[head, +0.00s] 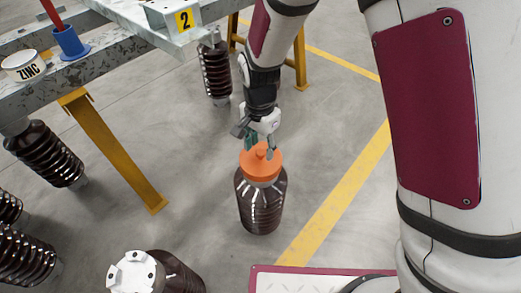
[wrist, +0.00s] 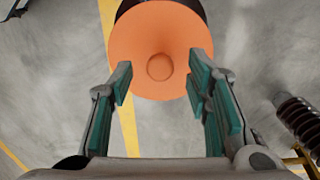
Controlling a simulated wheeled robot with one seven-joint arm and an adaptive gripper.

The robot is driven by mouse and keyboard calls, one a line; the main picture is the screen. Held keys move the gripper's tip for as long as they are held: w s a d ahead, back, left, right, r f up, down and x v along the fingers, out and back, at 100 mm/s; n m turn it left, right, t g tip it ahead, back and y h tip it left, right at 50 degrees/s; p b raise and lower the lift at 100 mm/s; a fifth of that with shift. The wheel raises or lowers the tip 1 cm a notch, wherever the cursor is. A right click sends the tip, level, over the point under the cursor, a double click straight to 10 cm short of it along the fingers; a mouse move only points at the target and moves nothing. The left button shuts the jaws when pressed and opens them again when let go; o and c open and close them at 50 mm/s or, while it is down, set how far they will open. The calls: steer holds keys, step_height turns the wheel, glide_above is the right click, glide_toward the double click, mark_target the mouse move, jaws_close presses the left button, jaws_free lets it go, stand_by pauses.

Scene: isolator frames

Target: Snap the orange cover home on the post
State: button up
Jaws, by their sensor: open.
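The orange cover (head: 261,163) sits on top of a dark brown ribbed post (head: 261,205) that stands upright on the floor. In the head view it looks roughly level, but I cannot tell whether it is fully seated. My gripper (head: 262,149) is just above the cover, fingers pointing down. In the wrist view the cover (wrist: 160,35) is a round disc with a central knob, ahead of the fingertips. My gripper (wrist: 158,85) is open, its green pads apart with nothing between them. The post is mostly hidden under the cover there.
A galvanized steel frame (head: 115,30) on yellow legs (head: 115,150) stands at upper left, with a ZINC tin (head: 25,66) and a blue cup (head: 70,42) on it. Another brown insulator with a white top (head: 135,272) stands at lower left. Floor right of the post is clear, with a yellow line (head: 340,195).

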mark_target(260, 152)
step_height(260, 152, up, 10)
steer(key=shift+f, duration=0.2)
stand_by(0.4)
steer(key=s+d+r+n, duration=0.3)
steer(key=s+d+r, duration=0.8)
steer(key=d+r, duration=0.25)
steer(key=s+d+r+n, duration=0.15)
steer(key=s+d, duration=0.25)
steer(key=s, duration=0.5)
steer(key=s+d+n, duration=0.3)
steer(key=s+d, duration=0.1)
steer(key=s, duration=0.5)
step_height(260, 152, up, 34)
steer(key=t+p, duration=0.4)
steer(key=p, duration=2.8)
steer(key=shift+d+f, duration=0.15)
steer(key=shift+d, duration=0.25)
